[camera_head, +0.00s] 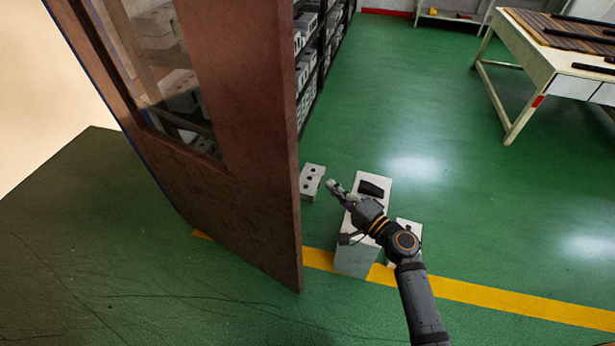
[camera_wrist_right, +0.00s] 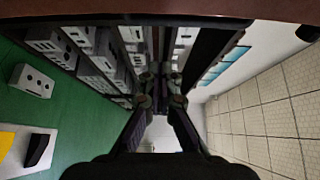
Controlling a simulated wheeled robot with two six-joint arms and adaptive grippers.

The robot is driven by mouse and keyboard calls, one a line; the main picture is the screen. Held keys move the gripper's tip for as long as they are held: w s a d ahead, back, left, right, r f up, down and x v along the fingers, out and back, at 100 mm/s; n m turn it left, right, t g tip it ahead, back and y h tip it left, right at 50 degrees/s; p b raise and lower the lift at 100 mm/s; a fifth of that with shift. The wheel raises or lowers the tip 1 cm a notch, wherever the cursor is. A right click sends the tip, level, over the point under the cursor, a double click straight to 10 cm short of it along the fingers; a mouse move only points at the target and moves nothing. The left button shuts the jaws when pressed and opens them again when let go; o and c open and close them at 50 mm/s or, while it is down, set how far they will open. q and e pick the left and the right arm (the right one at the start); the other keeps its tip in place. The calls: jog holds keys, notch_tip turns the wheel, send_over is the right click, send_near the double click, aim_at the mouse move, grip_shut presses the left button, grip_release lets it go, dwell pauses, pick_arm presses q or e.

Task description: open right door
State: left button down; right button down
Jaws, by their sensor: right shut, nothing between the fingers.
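A brown door (camera_head: 253,185) with a glass window stands at the left of the head view, swung at an angle across the yellow floor line. Its free edge faces right, and no handle shows on the visible side. My right gripper (camera_head: 333,187) is just right of that edge, shut and empty, with a visible gap to it in the picture. In the right wrist view my right gripper (camera_wrist_right: 160,78) has its fingers together, and a brown edge (camera_wrist_right: 150,10), likely the door, runs along the top. My left gripper is not in view.
A white box (camera_head: 357,256) with a black item on top stands under my right arm, with a holed grey block (camera_head: 312,181) beside it. Shelves (camera_head: 309,62) of blocks stand behind the door. A workbench (camera_head: 545,72) is at the upper right. Green floor between is clear.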

jog(key=w+a+p, duration=0.3)
jog(key=a+p, duration=0.1)
jog(key=a, duration=0.3)
jog(key=shift+w+a, duration=0.15)
jog(key=shift+w, duration=0.15)
jog(key=shift+f, duration=0.15)
